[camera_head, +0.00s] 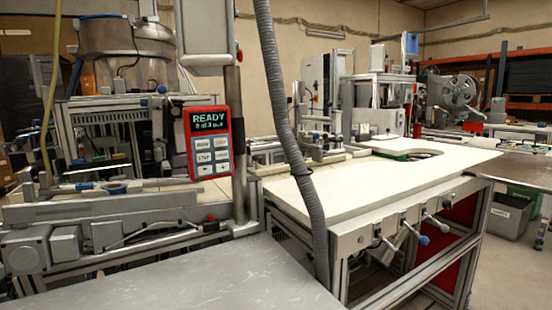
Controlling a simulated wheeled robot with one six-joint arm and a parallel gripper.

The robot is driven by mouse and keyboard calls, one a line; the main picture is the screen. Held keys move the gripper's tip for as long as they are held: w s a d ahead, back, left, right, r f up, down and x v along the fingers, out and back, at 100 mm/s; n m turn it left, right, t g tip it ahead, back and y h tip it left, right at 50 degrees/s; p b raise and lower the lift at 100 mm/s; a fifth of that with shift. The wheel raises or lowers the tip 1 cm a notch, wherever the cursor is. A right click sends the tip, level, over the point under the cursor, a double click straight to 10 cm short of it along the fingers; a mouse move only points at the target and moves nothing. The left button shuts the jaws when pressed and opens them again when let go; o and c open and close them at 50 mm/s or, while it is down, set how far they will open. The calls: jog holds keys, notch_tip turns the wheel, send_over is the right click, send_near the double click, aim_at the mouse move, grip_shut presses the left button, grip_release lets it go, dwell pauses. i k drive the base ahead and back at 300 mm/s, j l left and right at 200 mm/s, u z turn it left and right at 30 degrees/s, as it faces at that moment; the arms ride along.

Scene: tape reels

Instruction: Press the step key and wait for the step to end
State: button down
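A red control panel (208,143) is mounted on a dark upright post left of centre. Its dark display (208,121) reads READY in green, with a smaller second line that I cannot read surely. Below it is a pad of several light keys (212,157). The middle left key (204,156) has a short label that looks like STEP or STOP, too small to be certain. My gripper is not in view, and nothing is seen touching the panel.
A grey corrugated hose (285,130) hangs in front, right of the panel. A pale worktop (380,190) with clamp handles lies to the right, a grey metal table (180,280) in the foreground. A steel bowl (130,50) and reel (455,92) stand behind.

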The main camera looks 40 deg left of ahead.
aim_at(205, 157)
jog(key=u, duration=0.95)
